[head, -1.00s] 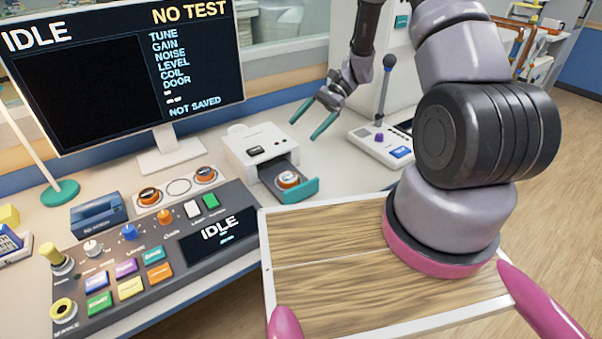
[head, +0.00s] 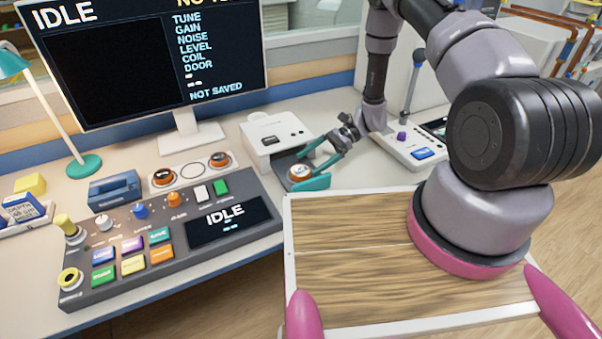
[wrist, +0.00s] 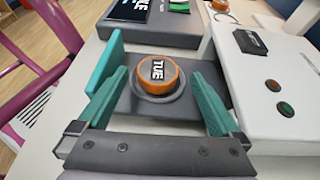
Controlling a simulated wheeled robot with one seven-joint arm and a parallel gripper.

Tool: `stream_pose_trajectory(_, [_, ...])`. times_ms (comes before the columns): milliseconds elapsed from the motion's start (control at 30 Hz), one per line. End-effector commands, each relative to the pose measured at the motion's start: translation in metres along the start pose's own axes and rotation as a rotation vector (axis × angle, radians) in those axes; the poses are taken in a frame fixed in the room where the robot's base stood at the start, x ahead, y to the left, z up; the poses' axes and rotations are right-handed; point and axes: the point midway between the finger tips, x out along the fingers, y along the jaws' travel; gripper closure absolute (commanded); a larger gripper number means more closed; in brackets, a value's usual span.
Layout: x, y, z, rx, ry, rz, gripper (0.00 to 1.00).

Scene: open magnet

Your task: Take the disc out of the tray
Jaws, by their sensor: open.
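The disc (head: 299,171) is orange-rimmed with a dark face and white lettering. It sits in the open tray (head: 316,184), a dark drawer with a teal front that sticks out of a white box (head: 273,133). The disc (wrist: 158,76) and the dark tray floor (wrist: 150,106) show in the wrist view. My gripper (head: 306,162) is open with teal fingers, at the tray. In the wrist view my gripper (wrist: 158,92) has one finger on each side of the disc, with gaps between. Finger height relative to the disc is hard to tell.
A control console (head: 170,235) with coloured buttons lies left of the tray. Two orange-rimmed pieces (head: 163,177) sit on a white strip behind it. A white device with a joystick (head: 408,142) stands to the right. A monitor (head: 150,60) stands behind.

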Motion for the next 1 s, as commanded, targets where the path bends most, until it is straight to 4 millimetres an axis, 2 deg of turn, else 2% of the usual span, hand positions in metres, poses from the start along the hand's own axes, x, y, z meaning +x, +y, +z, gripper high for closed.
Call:
stream_pose_trajectory(33, [0.01, 0.002, -0.001, 0.001, -0.001, 0.006, 0.0])
stream_pose_trajectory(200, [0.032, 0.003, -0.001, 0.0, 0.0, 0.003, 0.0])
stream_pose_trajectory(500, [0.038, 0.003, -0.001, -0.001, 0.0, 0.0, 0.0])
stream_pose_trajectory(533, [0.038, 0.003, -0.001, -0.001, 0.0, 0.0, 0.04])
stream_pose_trajectory(667, [0.038, 0.003, -0.001, -0.001, 0.0, 0.001, 0.54])
stream_pose_trajectory(700, [0.038, 0.003, -0.001, -0.001, 0.0, 0.001, 0.69])
stream_pose_trajectory(733, [0.038, 0.003, -0.001, -0.001, 0.0, 0.001, 0.8])
stream_pose_trajectory(767, [0.038, 0.003, -0.001, -0.001, 0.0, 0.0, 0.87])
stream_pose_trajectory(1000, [0.038, 0.002, 0.0, -0.001, 0.0, 0.0, 0.87])
